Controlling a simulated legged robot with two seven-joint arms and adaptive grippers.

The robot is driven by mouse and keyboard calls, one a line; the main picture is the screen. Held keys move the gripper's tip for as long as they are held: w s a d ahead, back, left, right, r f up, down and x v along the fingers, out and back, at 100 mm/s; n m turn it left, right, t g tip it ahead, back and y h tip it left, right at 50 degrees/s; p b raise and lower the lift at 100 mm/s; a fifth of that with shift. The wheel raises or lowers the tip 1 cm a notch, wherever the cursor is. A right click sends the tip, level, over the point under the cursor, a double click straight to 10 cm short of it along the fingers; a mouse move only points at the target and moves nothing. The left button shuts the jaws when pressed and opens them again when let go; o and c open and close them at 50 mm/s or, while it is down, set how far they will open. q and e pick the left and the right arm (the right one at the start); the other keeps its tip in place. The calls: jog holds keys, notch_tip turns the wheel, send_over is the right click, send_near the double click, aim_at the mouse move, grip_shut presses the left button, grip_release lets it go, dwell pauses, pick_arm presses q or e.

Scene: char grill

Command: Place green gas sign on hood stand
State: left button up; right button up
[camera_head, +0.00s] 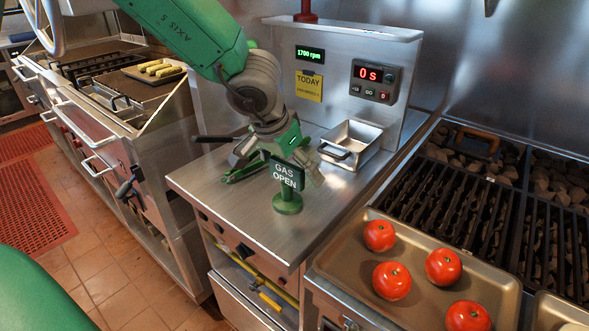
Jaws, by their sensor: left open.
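The green gas sign (287,176) reads "GAS OPEN" and stands upright on its round green base on the steel counter (238,208), near the front edge. My left gripper (268,160) is open right behind and around the upper part of the sign. One finger spreads to the left of the sign and the other to its right. I cannot tell whether they touch it. A steel upright panel (335,62) with a flat top ledge (350,27) rises behind the counter; I cannot tell for sure that this is the hood stand. My right gripper is not in view.
A steel pan (351,144) sits right of the gripper. The panel carries a timer (375,80) and a yellow note (309,87). A tray (334,262) of several tomatoes and a char grill (458,200) lie at right. A red object (306,14) stands on the ledge.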

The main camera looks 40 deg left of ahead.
pick_arm(q)
jog(key=p+v, duration=0.3)
jog(key=v, duration=0.7)
jog(key=shift+p, duration=0.35)
jog(key=shift+s+a+f, duration=0.1)
jog(key=shift+a+f, duration=0.05)
